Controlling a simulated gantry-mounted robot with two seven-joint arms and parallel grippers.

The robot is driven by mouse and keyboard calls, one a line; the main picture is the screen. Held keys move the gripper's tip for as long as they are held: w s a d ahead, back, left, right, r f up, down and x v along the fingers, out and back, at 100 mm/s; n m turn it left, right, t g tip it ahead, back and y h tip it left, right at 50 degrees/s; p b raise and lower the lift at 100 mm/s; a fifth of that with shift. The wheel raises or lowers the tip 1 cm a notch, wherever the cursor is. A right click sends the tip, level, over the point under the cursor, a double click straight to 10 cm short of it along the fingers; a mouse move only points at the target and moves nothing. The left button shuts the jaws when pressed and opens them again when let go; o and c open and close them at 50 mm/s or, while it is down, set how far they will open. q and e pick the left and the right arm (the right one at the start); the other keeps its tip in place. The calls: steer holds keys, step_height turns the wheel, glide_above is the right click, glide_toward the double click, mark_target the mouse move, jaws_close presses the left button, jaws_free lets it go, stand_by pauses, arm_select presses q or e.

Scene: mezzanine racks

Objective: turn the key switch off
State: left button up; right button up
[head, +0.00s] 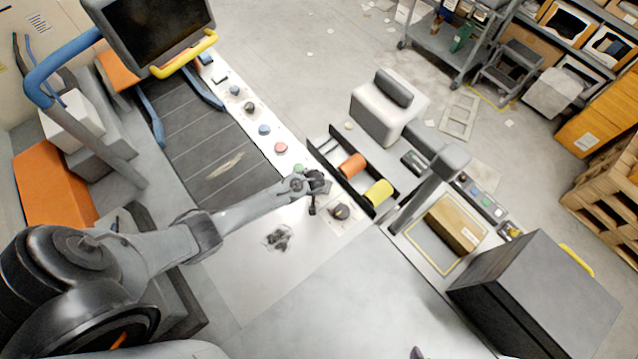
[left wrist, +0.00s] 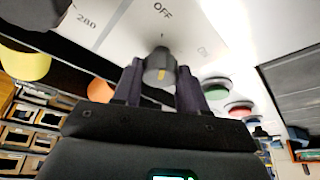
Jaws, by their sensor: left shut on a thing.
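The key switch (left wrist: 158,66) is a small grey knob with a yellow mark, on a pale panel in the left wrist view. The word OFF is printed on the panel above it there; the yellow mark is on the knob's side away from that word. My left gripper (left wrist: 160,88) has its two dark fingers on either side of the knob and is shut on it. In the head view, my left gripper (head: 313,205) is at the panel (head: 265,228), and I cannot make out the switch there. My right gripper is not in view.
A dark dial (head: 340,211) stands close right of the gripper. A green button (head: 298,169) and a red button (head: 281,148) are just beyond it. Orange (head: 352,165) and yellow (head: 379,193) rolls sit in a black frame. The panel's near part is mostly clear.

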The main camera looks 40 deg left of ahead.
arm_select(q)
steer(key=shift+d+n+y, duration=0.1)
steer(key=shift+n+y, duration=0.3)
steer(key=shift+n, duration=0.6)
steer(key=o, duration=1.1)
steer(key=shift+c, duration=0.2)
steer(key=shift+p+v, duration=0.35)
steer(key=shift+v, duration=0.45)
steer(key=v, duration=0.9)
steer(key=shift+r, duration=0.15)
steer(key=shift+w, duration=0.15)
